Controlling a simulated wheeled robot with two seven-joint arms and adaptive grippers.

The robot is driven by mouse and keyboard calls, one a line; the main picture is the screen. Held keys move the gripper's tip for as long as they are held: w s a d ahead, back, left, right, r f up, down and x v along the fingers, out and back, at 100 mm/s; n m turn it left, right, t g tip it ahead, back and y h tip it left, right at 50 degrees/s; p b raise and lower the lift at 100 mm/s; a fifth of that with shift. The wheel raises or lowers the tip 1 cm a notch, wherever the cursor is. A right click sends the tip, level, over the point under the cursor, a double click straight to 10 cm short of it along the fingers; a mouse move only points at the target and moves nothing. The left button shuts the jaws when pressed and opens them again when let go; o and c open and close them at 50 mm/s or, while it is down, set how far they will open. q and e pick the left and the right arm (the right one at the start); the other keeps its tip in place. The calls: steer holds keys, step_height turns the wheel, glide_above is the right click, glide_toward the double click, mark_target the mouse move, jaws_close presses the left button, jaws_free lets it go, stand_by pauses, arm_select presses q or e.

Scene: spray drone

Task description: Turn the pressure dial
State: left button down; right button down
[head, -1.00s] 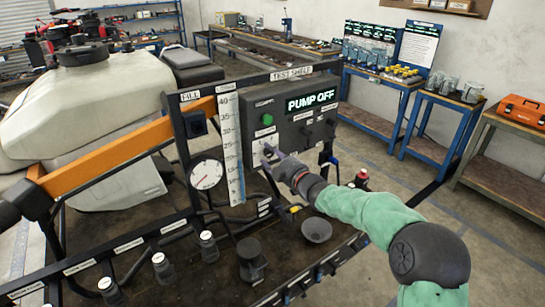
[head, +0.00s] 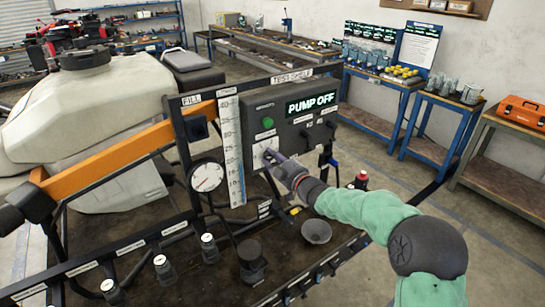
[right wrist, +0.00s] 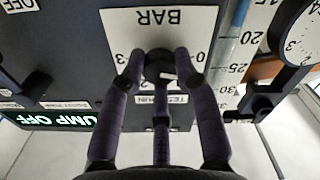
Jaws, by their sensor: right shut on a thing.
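The pressure dial (right wrist: 160,62) is a small dark knob on a white plate marked BAR (right wrist: 198,20), which appears upside down in the right wrist view. My right gripper (right wrist: 160,70) is shut around the dial, with fingers on both sides of it. In the head view the right gripper (head: 270,156) reaches the white plate on the lower left of the dark control box (head: 290,118); the dial is mostly hidden there by the fingers. The box display (head: 311,102) reads PUMP OFF. My left gripper is not in view.
A round pressure gauge (head: 207,177) and a scaled tube (head: 231,150) stand left of the box. A green button (head: 267,122) is above the plate. A red-capped item (head: 361,180) and a dark funnel (head: 316,231) are near my right arm. The floor to the right is clear.

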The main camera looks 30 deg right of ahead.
steer(key=m+p, duration=0.2)
steer(key=m, duration=0.3)
steer(key=shift+m+p, duration=0.3)
steer(key=m+p, duration=0.2)
steer(key=m, duration=0.3)
steer(key=shift+p, duration=0.35)
steer(key=m+p, duration=0.3)
steer(key=m, duration=0.3)
steer(key=shift+f+m, duration=0.1)
steer(key=shift+m, duration=0.2)
steer(key=shift+f+m+p, duration=0.1)
steer(key=shift+m+p, duration=0.85)
steer(key=shift+m, duration=0.85)
steer(key=c, duration=0.9)
jaws_free()
